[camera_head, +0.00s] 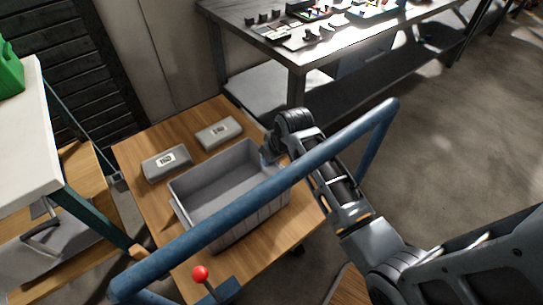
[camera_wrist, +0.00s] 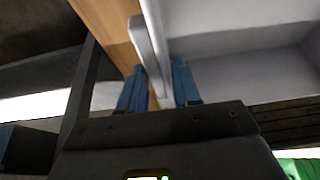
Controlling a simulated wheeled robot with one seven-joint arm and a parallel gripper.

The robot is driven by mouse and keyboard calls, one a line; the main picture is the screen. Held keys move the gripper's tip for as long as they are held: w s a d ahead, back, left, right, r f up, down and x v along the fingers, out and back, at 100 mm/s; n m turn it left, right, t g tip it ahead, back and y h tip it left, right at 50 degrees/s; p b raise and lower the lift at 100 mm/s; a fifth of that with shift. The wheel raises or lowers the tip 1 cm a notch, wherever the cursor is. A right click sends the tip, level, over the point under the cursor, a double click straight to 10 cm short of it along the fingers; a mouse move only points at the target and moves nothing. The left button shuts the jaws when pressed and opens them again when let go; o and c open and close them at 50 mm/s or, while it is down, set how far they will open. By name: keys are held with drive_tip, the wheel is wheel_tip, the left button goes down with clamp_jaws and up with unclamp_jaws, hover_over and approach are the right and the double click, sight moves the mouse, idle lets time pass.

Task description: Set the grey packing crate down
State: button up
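The grey packing crate (camera_head: 215,190) is an open, empty-looking box over the wooden top of a cart (camera_head: 290,222) in the head view. It looks level; I cannot tell whether its base touches the wood. My gripper (camera_head: 268,152) is at the crate's far right corner, partly hidden by my arm. In the wrist view the crate's wall (camera_wrist: 151,45) runs between the two blue fingers of my gripper (camera_wrist: 158,85), which are closed on its rim. The crate's inside shows to the right there.
Two grey boxes with pale labels (camera_head: 166,163) (camera_head: 219,132) lie on the wooden top behind the crate. A blue rail (camera_head: 230,212) crosses in front of it. A red knob (camera_head: 200,273) stands nearby. A white table (camera_head: 30,140) is left; a workbench (camera_head: 300,58) stands behind.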

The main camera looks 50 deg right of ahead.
drive_tip(key=o, duration=0.3)
drive_tip(key=p+v, duration=0.1)
drive_tip(key=v, duration=0.6)
drive_tip(key=shift+s+r, duration=0.15)
drive_tip(key=shift+r, duration=0.2)
drive_tip(key=s+a+f+t, duration=0.1)
drive_tip(key=s+a+t, duration=0.4)
drive_tip(key=s+a, duration=0.9)
drive_tip(key=s+a+r+n+t, duration=0.1)
drive_tip(key=s+a+r+t, duration=0.2)
drive_tip(key=s+r, duration=0.3)
drive_tip(key=s+a+r+n+t+y, duration=0.1)
drive_tip(key=s+a+r+n+t, duration=0.1)
drive_tip(key=s+r, duration=0.5)
drive_tip(key=shift+s+a+r+t, duration=0.4)
drive_tip(key=shift+a+r, duration=0.2)
drive_tip(key=shift+r, duration=1.85)
